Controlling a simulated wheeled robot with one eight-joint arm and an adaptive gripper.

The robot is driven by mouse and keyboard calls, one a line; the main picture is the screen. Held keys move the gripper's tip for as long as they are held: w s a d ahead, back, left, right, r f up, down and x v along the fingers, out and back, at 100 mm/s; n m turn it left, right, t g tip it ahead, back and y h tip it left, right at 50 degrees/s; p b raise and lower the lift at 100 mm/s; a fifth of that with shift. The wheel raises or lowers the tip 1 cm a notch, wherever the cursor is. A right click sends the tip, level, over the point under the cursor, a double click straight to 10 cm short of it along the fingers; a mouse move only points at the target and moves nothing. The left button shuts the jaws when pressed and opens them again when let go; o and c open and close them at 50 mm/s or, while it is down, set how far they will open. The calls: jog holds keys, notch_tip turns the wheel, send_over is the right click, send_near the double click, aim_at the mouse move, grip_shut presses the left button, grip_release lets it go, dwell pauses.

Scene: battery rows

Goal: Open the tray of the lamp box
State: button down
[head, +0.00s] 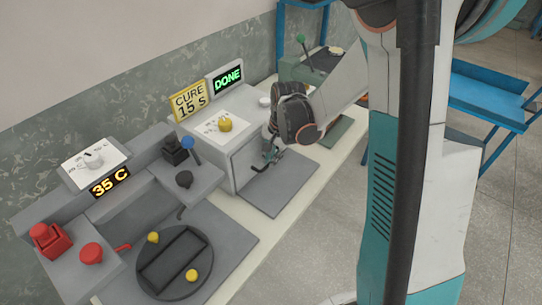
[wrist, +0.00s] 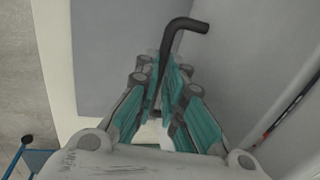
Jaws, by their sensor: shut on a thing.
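The lamp box (head: 215,130) is a grey box with a yellow knob on top, next to a "CURE 15 s" sign and a green "DONE" display. My gripper (head: 270,161) is low over the tray, near the box front. In the wrist view its teal fingers (wrist: 165,100) are shut on a dark bent rod (wrist: 174,38), whose hooked end sticks out past the fingertips. Where the rod's lower end goes is hidden between the fingers.
At the left stands a grey machine with a "35 C" display (head: 109,182), red knobs and a round dark plate (head: 175,262). A green device (head: 308,70) stands behind my arm. A blue frame (head: 490,100) is at the right, with open floor before it.

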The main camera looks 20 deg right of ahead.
jog(key=s+d, duration=0.2)
jog(key=s, duration=0.2)
jog(key=s+d, duration=0.2)
jog(key=s, duration=0.2)
jog(key=s+d, duration=0.3)
jog(key=s, duration=0.1)
jog(key=shift+s+d, duration=0.1)
jog(key=shift+s, duration=0.25)
jog(key=c, duration=1.7)
grip_release()
jog(key=shift+s+d+r, duration=0.1)
jog(key=shift+s+r, duration=0.1)
jog(key=shift+r, duration=1.05)
jog(key=shift+s+d+r, duration=0.15)
jog(key=shift+s+r, duration=0.05)
jog(key=shift+r, duration=1)
jog(key=shift+s+d+r, duration=0.1)
jog(key=shift+s+r, duration=0.1)
jog(key=shift+r, duration=1.05)
